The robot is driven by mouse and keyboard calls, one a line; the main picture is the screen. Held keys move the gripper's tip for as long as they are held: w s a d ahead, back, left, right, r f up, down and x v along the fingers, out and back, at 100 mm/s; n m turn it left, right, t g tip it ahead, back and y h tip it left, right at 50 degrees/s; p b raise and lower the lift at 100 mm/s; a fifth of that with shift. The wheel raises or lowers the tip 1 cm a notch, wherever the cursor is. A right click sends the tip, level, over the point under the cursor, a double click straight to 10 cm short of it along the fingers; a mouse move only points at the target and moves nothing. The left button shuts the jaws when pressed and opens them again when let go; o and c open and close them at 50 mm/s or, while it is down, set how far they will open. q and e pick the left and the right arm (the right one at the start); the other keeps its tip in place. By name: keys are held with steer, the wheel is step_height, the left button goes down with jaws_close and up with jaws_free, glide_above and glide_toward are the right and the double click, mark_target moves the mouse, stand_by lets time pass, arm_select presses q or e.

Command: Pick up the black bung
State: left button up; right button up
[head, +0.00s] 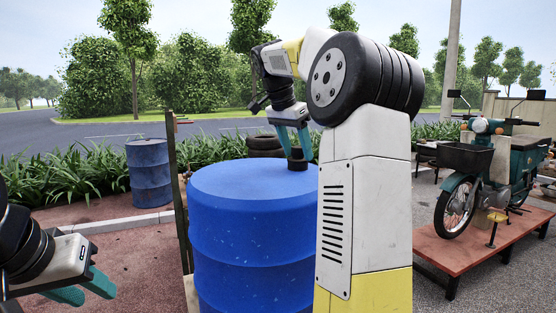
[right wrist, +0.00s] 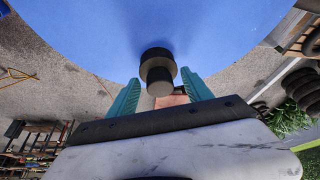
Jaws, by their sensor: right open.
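The black bung (head: 297,161) sits on top of the blue drum (head: 240,225), near its far right edge in the head view. In the right wrist view the bung (right wrist: 158,58) shows as a wide disc with a narrower round knob towards the camera. My right gripper (head: 293,148) is open, its teal fingers pointing down at the bung. In the right wrist view the fingers stand on either side of the knob, with gaps. I cannot tell whether they reach down to its level. My left gripper (head: 97,294) is open and empty at the lower left, away from the drum.
My right arm hides the drum's right side in the head view. A smaller blue drum (head: 149,172) stands behind at left, and stacked tyres (head: 265,146) lie behind the drum. A teal motorbike (head: 490,165) stands on a reddish platform (head: 475,242) at right. The drum top is otherwise clear.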

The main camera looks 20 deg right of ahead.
steer(key=shift+c, duration=0.2)
steer(key=c, duration=1)
steer(key=shift+r, duration=0.2)
